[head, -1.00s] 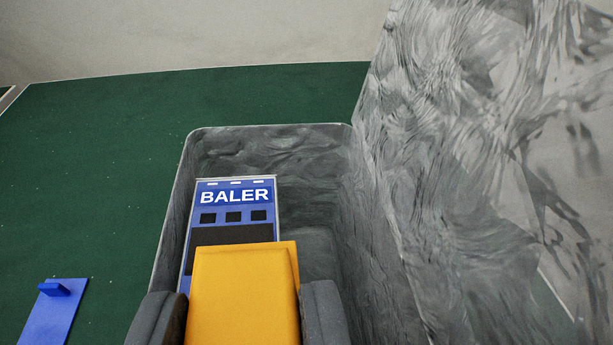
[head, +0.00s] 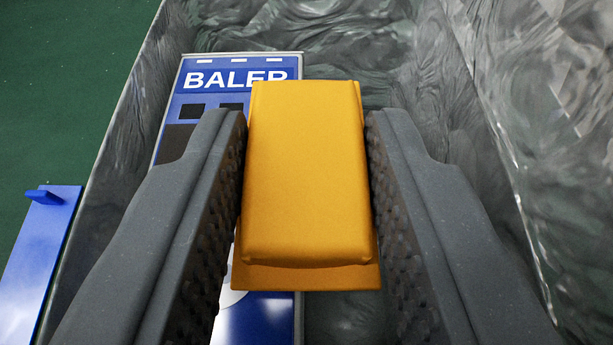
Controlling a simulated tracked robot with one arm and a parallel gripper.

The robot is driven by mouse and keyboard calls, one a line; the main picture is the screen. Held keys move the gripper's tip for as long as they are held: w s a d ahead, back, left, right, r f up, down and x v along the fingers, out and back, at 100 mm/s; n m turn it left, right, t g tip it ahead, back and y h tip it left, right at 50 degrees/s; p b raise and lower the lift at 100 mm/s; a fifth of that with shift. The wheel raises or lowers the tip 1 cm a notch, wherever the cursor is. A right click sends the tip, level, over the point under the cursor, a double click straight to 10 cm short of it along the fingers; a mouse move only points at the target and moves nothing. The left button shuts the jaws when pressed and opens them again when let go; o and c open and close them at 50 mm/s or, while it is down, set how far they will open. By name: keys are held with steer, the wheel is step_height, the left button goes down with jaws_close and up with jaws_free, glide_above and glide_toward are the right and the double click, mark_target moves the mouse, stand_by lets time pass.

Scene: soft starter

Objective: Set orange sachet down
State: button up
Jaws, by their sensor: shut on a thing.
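The orange sachet (head: 305,180) is a yellow-orange padded block in the middle of the head view. My gripper (head: 306,150) is shut on it, with one dark ribbed finger on each side. The sachet is held over a grey marbled bin (head: 115,190) and covers part of what lies below. A blue and white panel marked BALER (head: 235,75) stands or lies inside the bin, behind and to the left of the sachet. I cannot tell whether the sachet touches anything below.
The bin's right wall (head: 500,110) rises beside my right finger. A blue piece with a small raised tab (head: 45,250) is outside the bin at the left. Green floor (head: 60,80) shows at the upper left. Grey bin floor shows right of the panel.

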steer(key=shift+f, duration=0.4)
steer(key=o, duration=0.9)
steer(key=shift+o, duration=0.2)
steer(key=shift+r, duration=0.4)
steer(key=p+v, duration=0.1)
steer(key=v, duration=0.9)
steer(key=shift+s+r, duration=0.2)
steer(key=shift+r, duration=0.1)
steer(key=shift+s+r+p, duration=0.15)
steer(key=shift+s+p, duration=0.15)
steer(key=shift+s, duration=0.4)
steer(key=shift+r, duration=0.1)
